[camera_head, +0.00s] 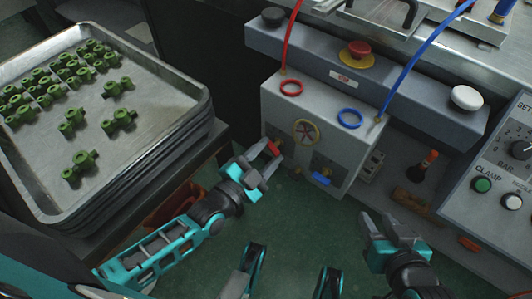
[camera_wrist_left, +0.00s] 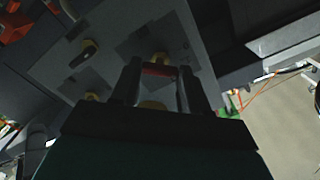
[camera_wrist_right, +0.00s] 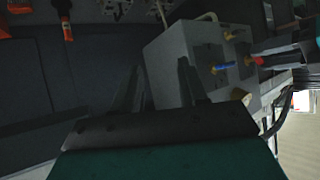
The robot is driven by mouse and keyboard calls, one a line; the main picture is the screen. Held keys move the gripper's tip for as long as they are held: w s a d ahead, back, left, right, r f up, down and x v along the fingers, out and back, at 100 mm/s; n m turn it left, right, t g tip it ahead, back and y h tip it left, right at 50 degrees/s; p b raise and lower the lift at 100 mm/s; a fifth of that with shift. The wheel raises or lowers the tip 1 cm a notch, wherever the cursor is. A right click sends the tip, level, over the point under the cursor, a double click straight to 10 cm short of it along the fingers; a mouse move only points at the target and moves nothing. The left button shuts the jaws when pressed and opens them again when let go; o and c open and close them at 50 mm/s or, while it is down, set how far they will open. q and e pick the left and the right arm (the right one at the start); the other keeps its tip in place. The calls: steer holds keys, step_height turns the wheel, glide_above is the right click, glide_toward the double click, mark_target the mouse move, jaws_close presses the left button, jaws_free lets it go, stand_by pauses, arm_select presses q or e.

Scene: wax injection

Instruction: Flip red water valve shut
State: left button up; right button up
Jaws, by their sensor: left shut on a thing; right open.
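The red water valve handle (camera_head: 273,147) sits low on the front of the grey valve box (camera_head: 290,118), at its left side. My left gripper (camera_head: 268,153) is at this handle. In the left wrist view the red handle (camera_wrist_left: 158,69) lies between the two fingertips, and the left gripper (camera_wrist_left: 158,75) is shut on it. The blue valve handle (camera_head: 321,179) is to the right on the same box. My right gripper (camera_head: 385,225) is open and empty, lower right and apart from the box. The right wrist view shows the box and blue handle (camera_wrist_right: 220,68) beyond its fingers.
A metal tray (camera_head: 150,165) with several green parts stands at the left. A red stop button (camera_head: 358,50) and a white knob (camera_head: 467,97) sit on the ledge above. A control panel (camera_head: 500,170) is at the right. Green floor is clear below the box.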

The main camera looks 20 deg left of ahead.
arm_select(q)
steer(key=shift+r, duration=0.1)
arm_select(e)
steer(key=shift+r, duration=0.15)
arm_select(q)
steer(key=shift+n+p, duration=0.5)
steer(key=shift+n, duration=0.2)
steer(key=shift+n+p, duration=0.4)
steer(key=shift+n, duration=0.4)
steer(key=n+p, duration=0.1)
steer(key=n, duration=0.4)
steer(key=shift+p, duration=0.3)
arm_select(e)
steer(key=shift+s+d+r, duration=0.15)
steer(key=shift+d+r, duration=0.4)
steer(key=shift+r, duration=0.1)
steer(key=shift+f, duration=0.1)
arm_select(q)
steer(key=o, duration=0.8)
steer(key=shift+o, duration=1.3)
arm_select(e)
steer(key=shift+r, duration=0.2)
